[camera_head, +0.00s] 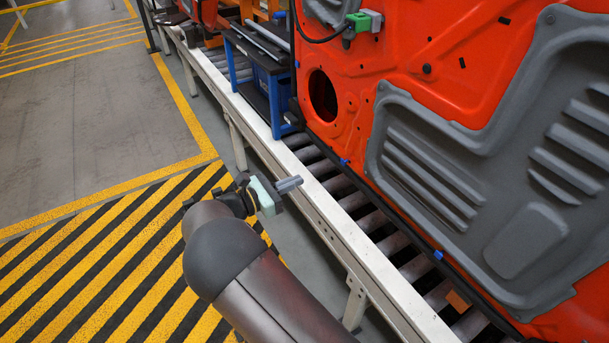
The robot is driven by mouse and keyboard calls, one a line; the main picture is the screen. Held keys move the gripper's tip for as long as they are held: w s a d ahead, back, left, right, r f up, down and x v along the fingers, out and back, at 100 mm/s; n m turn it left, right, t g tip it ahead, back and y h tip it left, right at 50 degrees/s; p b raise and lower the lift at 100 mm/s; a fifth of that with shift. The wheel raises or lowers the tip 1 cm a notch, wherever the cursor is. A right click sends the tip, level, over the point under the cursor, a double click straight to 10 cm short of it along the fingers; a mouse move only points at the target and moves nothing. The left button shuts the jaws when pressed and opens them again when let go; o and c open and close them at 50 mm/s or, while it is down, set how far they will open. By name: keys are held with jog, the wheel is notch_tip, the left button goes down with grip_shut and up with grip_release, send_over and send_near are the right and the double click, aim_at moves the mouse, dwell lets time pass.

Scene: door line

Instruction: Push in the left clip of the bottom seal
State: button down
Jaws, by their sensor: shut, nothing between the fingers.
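The red door (350,120) stands at the right with a dark seal (378,203) along its bottom edge. One blue clip (345,161) shows on that edge towards the left, and another blue clip (438,255) sits further right along it. How far each clip stands out is too small to tell. My gripper (296,184) is shut and empty, with its grey fingers pointing right towards the door. It appears left of the left blue clip in the picture, apart from it, over the near side of the conveyor.
A white conveyor rail (335,222) with rollers (370,220) runs below the door. An orange block (458,300) sits near the door's lower edge. A blue-framed rack (262,75) stands further back. The striped floor (80,260) at left is clear.

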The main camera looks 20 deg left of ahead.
aim_at(342, 161)
jog(key=p+x, duration=0.3)
jog(key=x, duration=0.9)
jog(key=shift+d, duration=0.15)
jog(key=shift+w, duration=0.1)
jog(key=shift+b+x, duration=0.6)
jog(key=shift+x, duration=0.55)
jog(key=shift+w+d+r, duration=0.1)
jog(key=shift+d+r, duration=0.05)
jog(key=shift+d, duration=0.05)
jog(key=b+v, duration=0.2)
jog(key=v, duration=1.3)
jog(key=shift+w+a, duration=0.2)
